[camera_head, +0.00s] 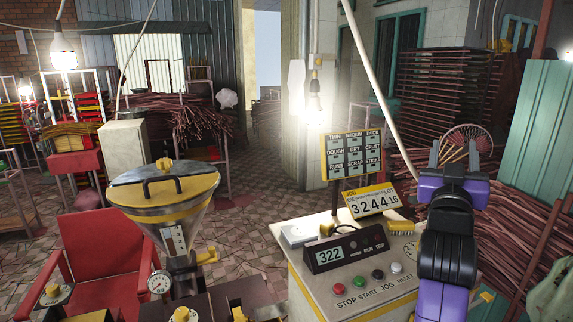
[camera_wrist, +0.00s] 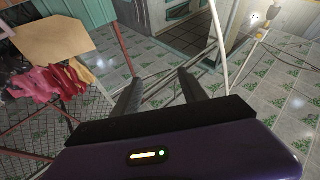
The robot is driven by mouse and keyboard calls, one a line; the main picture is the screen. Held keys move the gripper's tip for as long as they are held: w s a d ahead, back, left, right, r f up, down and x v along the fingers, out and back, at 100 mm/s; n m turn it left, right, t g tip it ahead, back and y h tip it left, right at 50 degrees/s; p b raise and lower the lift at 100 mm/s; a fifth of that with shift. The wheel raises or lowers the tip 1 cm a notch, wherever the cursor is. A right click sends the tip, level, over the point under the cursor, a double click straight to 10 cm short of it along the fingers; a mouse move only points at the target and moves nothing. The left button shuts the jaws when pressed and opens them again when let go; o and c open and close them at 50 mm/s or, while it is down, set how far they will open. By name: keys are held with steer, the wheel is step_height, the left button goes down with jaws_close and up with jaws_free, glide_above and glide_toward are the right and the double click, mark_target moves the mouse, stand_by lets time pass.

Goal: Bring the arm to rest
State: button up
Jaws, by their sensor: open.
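My gripper (camera_head: 454,152) is raised at the right of the head view, to the right of the control cabinet. Its two dark fingers stand apart with nothing between them. In the wrist view the gripper (camera_wrist: 158,88) shows the same open fingers, with tiled floor and thin rods beyond them. My purple and black arm hides the right side of the cabinet and part of the stick bundles behind.
A control cabinet (camera_head: 327,290) bears a display box (camera_head: 345,247), several buttons and a yellow-framed sign (camera_head: 371,201). A hopper (camera_head: 165,195) with a yellow lid stands left, beside a red chair (camera_head: 92,245). Stick racks (camera_head: 450,95) fill the right background. Tiled floor (camera_head: 255,195) lies open behind.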

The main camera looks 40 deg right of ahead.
steer(key=a+f+n+t+y, duration=0.65)
steer(key=a+f, duration=0.25)
steer(key=a, duration=0.4)
steer(key=a+f+n+t+y, duration=0.55)
steer(key=a+f+y, duration=0.3)
steer(key=a, duration=0.45)
steer(key=s+a+f+g+y, duration=0.2)
steer(key=s+a+f, duration=0.5)
steer(key=s, duration=0.4)
steer(key=s+a+f+g+y, duration=0.3)
steer(key=s+a+f+g, duration=0.1)
steer(key=s+a+f, duration=0.4)
steer(key=s+f, duration=0.2)
steer(key=s, duration=0.2)
steer(key=shift+m+g+y, duration=0.3)
steer(key=shift+g, duration=0.1)
